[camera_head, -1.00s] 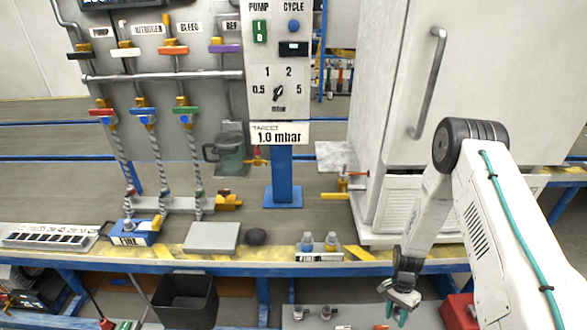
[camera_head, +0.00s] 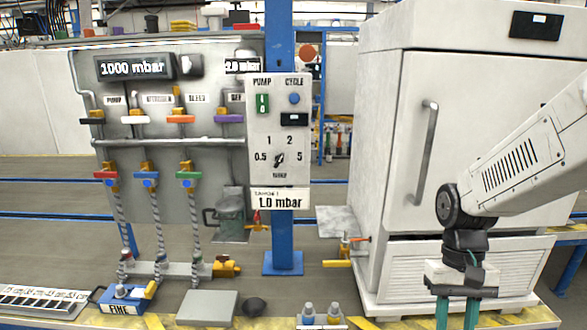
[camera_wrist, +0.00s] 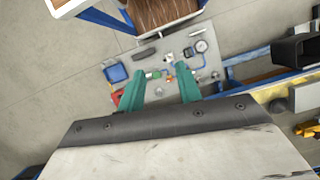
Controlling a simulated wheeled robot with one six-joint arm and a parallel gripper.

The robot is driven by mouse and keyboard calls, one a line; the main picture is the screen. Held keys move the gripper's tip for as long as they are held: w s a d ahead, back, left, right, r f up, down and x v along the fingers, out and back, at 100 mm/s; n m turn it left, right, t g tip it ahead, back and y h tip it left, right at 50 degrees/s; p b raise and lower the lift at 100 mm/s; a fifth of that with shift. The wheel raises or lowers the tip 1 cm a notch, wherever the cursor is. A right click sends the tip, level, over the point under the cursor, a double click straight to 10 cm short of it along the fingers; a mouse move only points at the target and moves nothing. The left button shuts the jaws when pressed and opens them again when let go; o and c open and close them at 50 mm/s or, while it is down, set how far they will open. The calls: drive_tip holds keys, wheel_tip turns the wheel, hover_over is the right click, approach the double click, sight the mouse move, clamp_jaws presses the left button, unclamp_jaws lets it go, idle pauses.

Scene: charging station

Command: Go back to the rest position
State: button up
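My gripper (camera_head: 457,312) is at the lower right in the head view, in front of the white cabinet, with its two green fingers pointing down. In the wrist view the green fingers (camera_wrist: 160,88) stand well apart with nothing between them. The fingers are open and empty, above a grey board (camera_wrist: 180,80) with small parts that lies well below. The fingertips are cut off by the bottom edge of the head view.
The white cabinet (camera_head: 480,130) stands behind my arm. The valve panel (camera_head: 165,150) and control box (camera_head: 278,145) are at left and centre. A grey block (camera_head: 207,307), a blue FINE box (camera_head: 122,300) and two small bottles (camera_head: 321,312) sit on the bench edge.

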drive_tip(key=s+a+r+n+t, duration=0.1)
drive_tip(key=s+r+t, duration=0.4)
drive_tip(key=s+r, duration=0.6)
drive_tip(key=shift+s+a+r+n, duration=0.3)
drive_tip(key=shift+a+r+n, duration=0.1)
drive_tip(key=shift+a+r, duration=0.2)
